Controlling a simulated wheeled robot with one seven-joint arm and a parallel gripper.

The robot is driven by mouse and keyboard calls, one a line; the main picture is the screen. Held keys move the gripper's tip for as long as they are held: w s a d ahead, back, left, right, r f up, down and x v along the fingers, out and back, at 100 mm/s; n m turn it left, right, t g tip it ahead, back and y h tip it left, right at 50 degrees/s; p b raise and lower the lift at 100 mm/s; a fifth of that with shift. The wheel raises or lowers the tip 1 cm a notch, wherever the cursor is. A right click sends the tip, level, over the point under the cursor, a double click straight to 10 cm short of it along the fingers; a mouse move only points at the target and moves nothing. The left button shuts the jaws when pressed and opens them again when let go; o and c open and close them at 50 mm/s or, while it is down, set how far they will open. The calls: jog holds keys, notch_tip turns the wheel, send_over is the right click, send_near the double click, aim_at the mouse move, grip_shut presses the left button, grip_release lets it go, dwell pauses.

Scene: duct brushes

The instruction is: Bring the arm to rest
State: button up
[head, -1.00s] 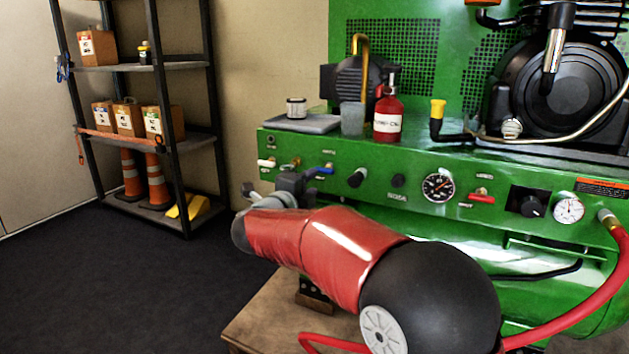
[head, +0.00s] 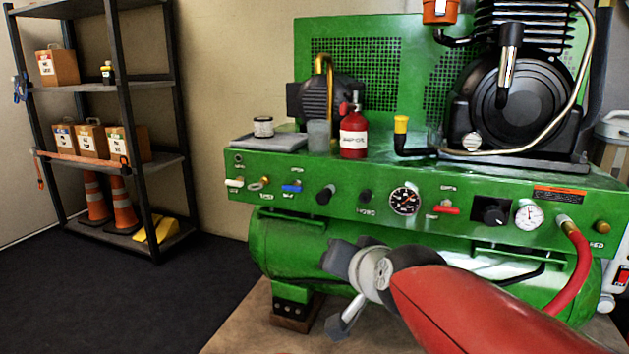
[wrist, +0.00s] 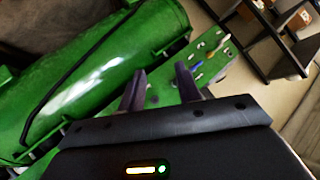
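My red arm (head: 470,300) reaches in from the lower right in the head view. My gripper (head: 345,258) is in front of the green compressor's tank (head: 290,245), below its control panel; I cannot tell the exact gap. In the wrist view the two dark fingers of my gripper (wrist: 160,83) stand apart with nothing held between them. The green tank (wrist: 95,75) lies beyond them on the left, and the panel with its small coloured valves (wrist: 205,65) is ahead to the right.
A red hose (head: 578,270) hangs at the right. A black shelf rack (head: 125,130) with boxes stands at the left. Dark floor (head: 110,310) is open before it.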

jog(key=s+d+f+n+g+h, duration=0.1)
jog(key=s+d+f+g+h, duration=0.15)
jog(key=s+d+f, duration=0.45)
jog(key=s+d+f+n+g+h, duration=0.1)
jog(key=s+d+f+n+g, duration=0.2)
jog(key=s, duration=0.7)
notch_tip(320, 180, up, 12)
jog(key=s+m+p, duration=0.1)
jog(key=p, duration=1.2)
jog(key=shift+d, duration=0.45)
jog(key=shift+g, duration=0.25)
